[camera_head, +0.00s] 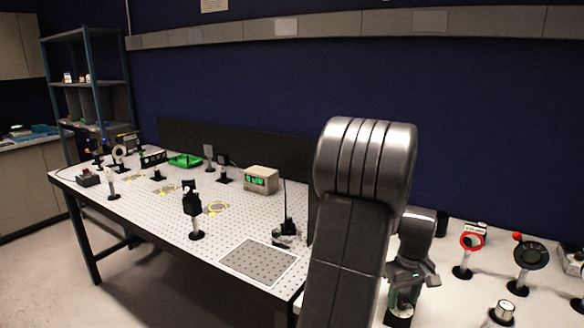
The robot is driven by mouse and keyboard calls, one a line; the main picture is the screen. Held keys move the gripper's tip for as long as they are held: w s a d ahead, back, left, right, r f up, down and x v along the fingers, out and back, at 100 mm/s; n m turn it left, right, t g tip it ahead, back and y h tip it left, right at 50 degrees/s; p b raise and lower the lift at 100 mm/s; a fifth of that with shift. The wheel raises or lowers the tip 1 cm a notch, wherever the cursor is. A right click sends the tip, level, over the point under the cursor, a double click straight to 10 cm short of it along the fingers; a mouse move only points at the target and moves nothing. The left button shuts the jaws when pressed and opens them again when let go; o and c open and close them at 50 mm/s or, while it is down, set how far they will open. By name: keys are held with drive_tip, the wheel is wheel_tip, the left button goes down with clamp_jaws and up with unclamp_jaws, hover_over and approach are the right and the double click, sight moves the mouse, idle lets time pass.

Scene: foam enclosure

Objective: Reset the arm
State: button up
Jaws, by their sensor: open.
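My arm rises large in the foreground right of centre, with its grey elbow at the top. My gripper (404,298) shows just right of this link, partly hidden by it. It points down over the white surface at the right and is open. Small green and light parts show around its fingers, and I cannot tell whether they belong to it or to something behind. I see nothing held between the fingers.
A perforated white table (150,205) stands at the left with several optical mounts, a green tray (186,160) and a display box (261,180). A grey plate (258,262) lies near its front corner. A red ring mount (472,241) and a dark round mount (529,256) stand at the right.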

drive_tip(key=shift+n, duration=0.9)
drive_tip(key=shift+s, duration=0.1)
